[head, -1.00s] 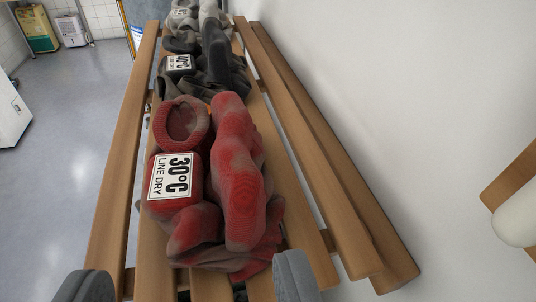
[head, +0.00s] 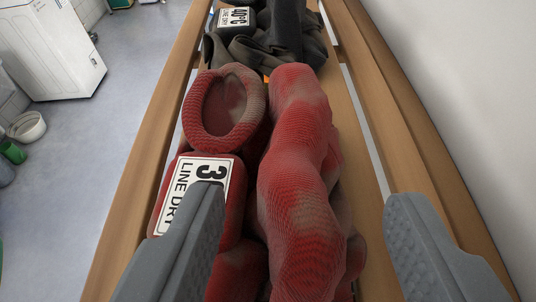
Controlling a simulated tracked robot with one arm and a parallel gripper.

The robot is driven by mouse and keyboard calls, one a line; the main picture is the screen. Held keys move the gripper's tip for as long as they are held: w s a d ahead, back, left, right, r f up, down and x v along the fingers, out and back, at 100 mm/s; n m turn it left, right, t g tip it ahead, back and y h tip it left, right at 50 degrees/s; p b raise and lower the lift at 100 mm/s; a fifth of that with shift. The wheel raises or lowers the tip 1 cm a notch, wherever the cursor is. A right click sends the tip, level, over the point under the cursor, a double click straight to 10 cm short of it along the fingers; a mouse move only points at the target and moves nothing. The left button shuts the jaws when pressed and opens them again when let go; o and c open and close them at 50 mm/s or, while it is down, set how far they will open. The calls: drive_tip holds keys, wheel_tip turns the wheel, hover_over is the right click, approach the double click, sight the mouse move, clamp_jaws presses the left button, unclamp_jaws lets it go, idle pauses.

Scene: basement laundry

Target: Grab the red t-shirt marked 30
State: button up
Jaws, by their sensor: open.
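The red t-shirt (head: 300,190) lies crumpled on a wooden slatted bench, with greyish smudges on its cloth. Its white label (head: 192,184) shows a 3 and "LINE DRY"; the rest of the label is hidden behind my left finger. My gripper (head: 303,225) is open, its two grey fingers at the lower left and lower right of the view. The shirt's bulk shows between the fingers. The left finger overlaps the label in the picture; I cannot tell whether it touches. The right finger appears apart from the cloth, over the wood.
A dark garment bundle (head: 268,40) marked 40°C lies just beyond on the bench (head: 135,215). A white wall (head: 455,90) runs close along the right. A white appliance (head: 50,45) and a white bowl (head: 26,127) stand on the grey floor at left.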

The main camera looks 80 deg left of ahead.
sight(300, 196)
drive_tip(key=shift+p+x, duration=1.15)
drive_tip(key=shift+x, duration=1.45)
drive_tip(key=shift+r, duration=0.1)
drive_tip(key=c, duration=1.1)
